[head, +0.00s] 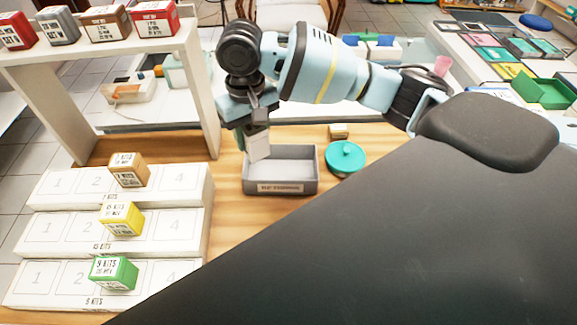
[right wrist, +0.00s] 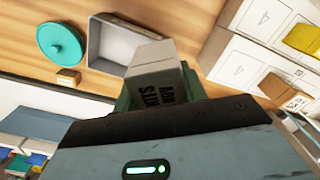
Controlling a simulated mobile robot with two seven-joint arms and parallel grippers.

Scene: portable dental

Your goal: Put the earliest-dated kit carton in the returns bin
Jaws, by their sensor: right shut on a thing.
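My right gripper (head: 254,118) is shut on a pale grey-white kit carton (head: 259,148), which hangs tilted over the back left part of the returns bin. In the right wrist view the carton (right wrist: 152,85) shows dark print, too partial to read a date. The returns bin (head: 281,187) is a grey open tray labelled RETURNS on the wooden counter; its visible floor looks empty. It also shows in the right wrist view (right wrist: 98,62). A tan carton (head: 128,170), a yellow carton (head: 121,218) and a green carton (head: 114,272) stand on the stepped rack. My left gripper is out of view.
The white stepped rack (head: 190,245) has numbered slots. A white shelf (head: 205,85) at the upper left bears several red, grey and brown cartons. A teal round lidded pot (head: 345,158) and a small tan box (head: 339,131) stand right of and behind the bin.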

